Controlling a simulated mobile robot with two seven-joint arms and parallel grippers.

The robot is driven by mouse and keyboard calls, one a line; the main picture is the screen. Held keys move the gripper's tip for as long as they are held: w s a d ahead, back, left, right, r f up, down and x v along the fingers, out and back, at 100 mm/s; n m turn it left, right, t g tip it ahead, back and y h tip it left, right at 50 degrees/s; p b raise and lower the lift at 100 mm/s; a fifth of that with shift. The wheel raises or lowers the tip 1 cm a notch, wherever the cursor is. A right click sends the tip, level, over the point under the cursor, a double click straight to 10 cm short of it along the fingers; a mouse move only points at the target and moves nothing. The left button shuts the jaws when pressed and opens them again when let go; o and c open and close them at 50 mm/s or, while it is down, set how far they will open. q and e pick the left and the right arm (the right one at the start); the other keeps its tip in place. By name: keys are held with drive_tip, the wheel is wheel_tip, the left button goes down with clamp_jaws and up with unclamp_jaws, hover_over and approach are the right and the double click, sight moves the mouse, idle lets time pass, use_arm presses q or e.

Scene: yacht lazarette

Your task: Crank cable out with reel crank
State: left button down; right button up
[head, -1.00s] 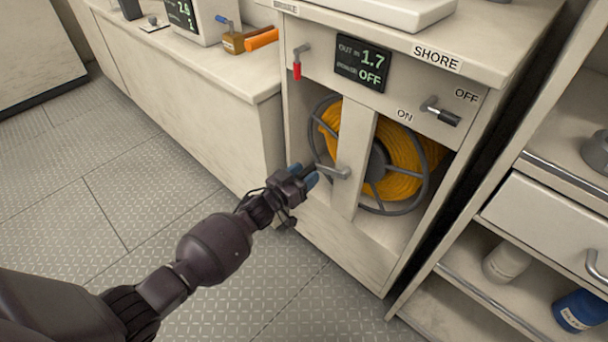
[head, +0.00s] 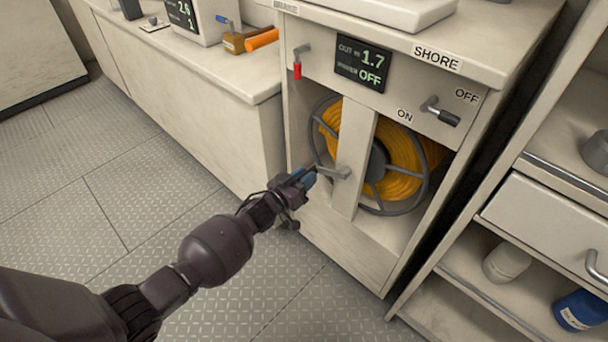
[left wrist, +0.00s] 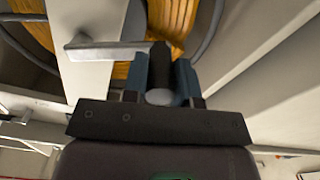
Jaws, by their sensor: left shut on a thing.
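The cable reel (head: 384,165) with coiled yellow-orange cable (head: 402,160) sits inside the open cabinet, behind an upright post. The reel crank (head: 342,172) comes out from the post, and its grey arm points left toward my gripper. In the left wrist view the crank arm (left wrist: 108,50) runs to a dark handle (left wrist: 160,66) between the fingers. My left gripper (head: 306,178) is shut on the crank handle; the blue fingers show on both sides of it in the left wrist view (left wrist: 162,84). The display (head: 361,63) reads OUT 1.7 and OFF. My right gripper is not in view.
A red-tipped brake lever (head: 298,68) hangs at the panel's upper left. The shore switch (head: 440,111) has a black-tipped lever between ON and OFF labels. Shelving with a drawer (head: 552,232) stands at the right. The floor at left is clear.

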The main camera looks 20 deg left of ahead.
use_arm(q)
drive_tip(key=s+d+f+n, duration=0.1)
drive_tip(key=d+f+n, duration=0.1)
drive_tip(key=d+n, duration=0.2)
drive_tip(key=s+d+f+n+b, duration=0.1)
drive_tip(key=d+n, duration=0.4)
drive_tip(key=n, duration=0.5)
drive_tip(key=shift+s+d+f+n, duration=0.35)
drive_tip(key=shift+s+f, duration=0.45)
drive_tip(key=shift+f, duration=0.45)
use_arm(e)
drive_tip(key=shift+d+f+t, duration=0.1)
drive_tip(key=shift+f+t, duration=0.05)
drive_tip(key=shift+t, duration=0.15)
use_arm(q)
drive_tip(key=shift+b, duration=0.3)
drive_tip(key=c, duration=0.9)
unclamp_jaws()
drive_tip(key=shift+r, duration=0.1)
